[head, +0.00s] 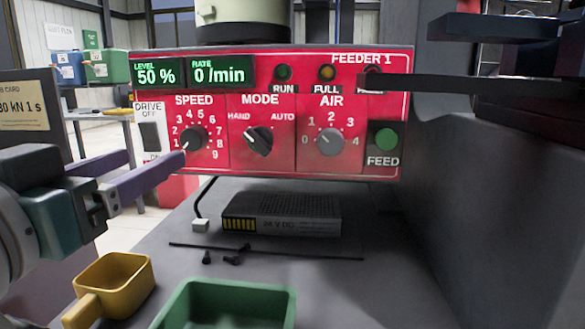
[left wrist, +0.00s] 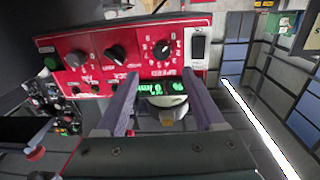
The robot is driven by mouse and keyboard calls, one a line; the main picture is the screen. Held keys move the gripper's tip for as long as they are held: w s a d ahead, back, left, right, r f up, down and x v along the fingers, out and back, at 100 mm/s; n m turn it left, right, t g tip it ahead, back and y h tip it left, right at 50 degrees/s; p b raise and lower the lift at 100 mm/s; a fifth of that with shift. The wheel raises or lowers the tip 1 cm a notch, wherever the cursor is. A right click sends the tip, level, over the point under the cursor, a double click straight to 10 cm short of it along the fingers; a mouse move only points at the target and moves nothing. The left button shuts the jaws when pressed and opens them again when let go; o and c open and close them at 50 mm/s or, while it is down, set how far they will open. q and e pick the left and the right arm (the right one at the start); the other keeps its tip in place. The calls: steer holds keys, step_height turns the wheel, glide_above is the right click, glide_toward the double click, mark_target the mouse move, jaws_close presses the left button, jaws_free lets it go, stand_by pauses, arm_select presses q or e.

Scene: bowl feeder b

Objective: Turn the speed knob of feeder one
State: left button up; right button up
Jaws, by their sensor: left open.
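The speed knob (head: 194,138) is a black dial on the red feeder one panel (head: 340,95). Its white mark points to the lower left, at the low end of the scale. The rate display (head: 220,73) reads 0/min. My left gripper (head: 140,160) is open and empty, its purple fingers left of and below the knob in the head view. In the left wrist view the panel is upside down, and the knob (left wrist: 162,49) shows beyond the gap between the fingertips (left wrist: 160,75), apart from them. Dark bars at the upper right look like my right gripper, in shadow.
The drive switch (head: 150,135) is just left of the knob; the mode knob (head: 258,140) and air knob (head: 331,141) are to its right. Below are a power supply (head: 282,216), a yellow scoop (head: 112,283) and a green tray (head: 190,300).

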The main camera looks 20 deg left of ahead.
mark_target(190, 138)
arm_select(q)
steer(key=w, duration=0.3)
steer(key=w+a, duration=0.1)
steer(key=w, duration=0.2)
steer(key=w+a, duration=0.1)
steer(key=w, duration=0.2)
steer(key=shift+w+a+r, duration=0.1)
steer(key=shift+w, duration=0.1)
steer(key=shift+c, duration=0.2)
jaws_close()
